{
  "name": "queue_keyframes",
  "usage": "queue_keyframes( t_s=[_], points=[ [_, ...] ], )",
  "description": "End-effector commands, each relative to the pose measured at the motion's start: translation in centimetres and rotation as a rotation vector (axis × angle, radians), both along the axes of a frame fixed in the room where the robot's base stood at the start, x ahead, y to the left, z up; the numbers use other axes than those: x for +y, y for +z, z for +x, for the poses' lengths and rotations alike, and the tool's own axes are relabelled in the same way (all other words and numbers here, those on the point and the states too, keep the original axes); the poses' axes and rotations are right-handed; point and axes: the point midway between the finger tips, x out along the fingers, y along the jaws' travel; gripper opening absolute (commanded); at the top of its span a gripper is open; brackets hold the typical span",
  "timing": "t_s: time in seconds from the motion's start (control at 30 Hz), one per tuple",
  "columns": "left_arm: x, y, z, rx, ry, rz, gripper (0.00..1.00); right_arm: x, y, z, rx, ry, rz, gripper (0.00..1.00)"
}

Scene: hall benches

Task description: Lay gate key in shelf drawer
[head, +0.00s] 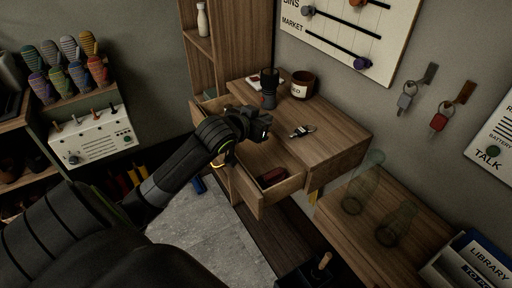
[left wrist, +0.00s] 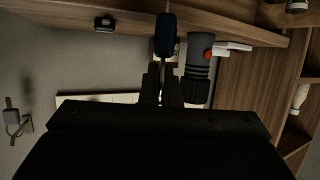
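The shelf drawer (head: 284,190) is pulled out below the wooden shelf top (head: 340,142). My arm hides part of it, and a dark red item (head: 271,177) lies in its near right corner. My left gripper (head: 264,135) is above the drawer, near the shelf edge. In the left wrist view its fingers (left wrist: 163,84) are closed on a thin key-like piece with a dark blue fob (left wrist: 167,36). I take this as the gate key; no label shows. My right gripper is not in view.
On the shelf top are a black torch (head: 269,87), a dark mug (head: 302,84) and a small black-and-silver item (head: 301,131). Keys with a grey tag (head: 405,98) and a red tag (head: 439,120) hang on the wall. Clear glassware (head: 397,222) stands on the lower right bench.

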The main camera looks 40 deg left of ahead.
Motion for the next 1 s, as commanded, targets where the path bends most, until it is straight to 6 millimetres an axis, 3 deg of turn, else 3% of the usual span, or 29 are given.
queue_keyframes(
  t_s=[0.2,0.47,0.63,1.0],
  points=[
    [-0.1,-4.4,-0.1,0.006,-0.002,-0.006,0.00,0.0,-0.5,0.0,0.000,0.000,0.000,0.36],
    [0.0,-6.6,-0.1,0.004,-0.001,-0.003,0.00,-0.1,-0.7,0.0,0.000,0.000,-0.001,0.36],
    [0.0,-9.1,-0.1,0.006,0.001,-0.004,0.00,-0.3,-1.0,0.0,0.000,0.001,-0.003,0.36],
    [0.0,-9.7,-0.1,0.002,-0.001,-0.002,0.00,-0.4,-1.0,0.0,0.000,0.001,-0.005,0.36]
  ],
)
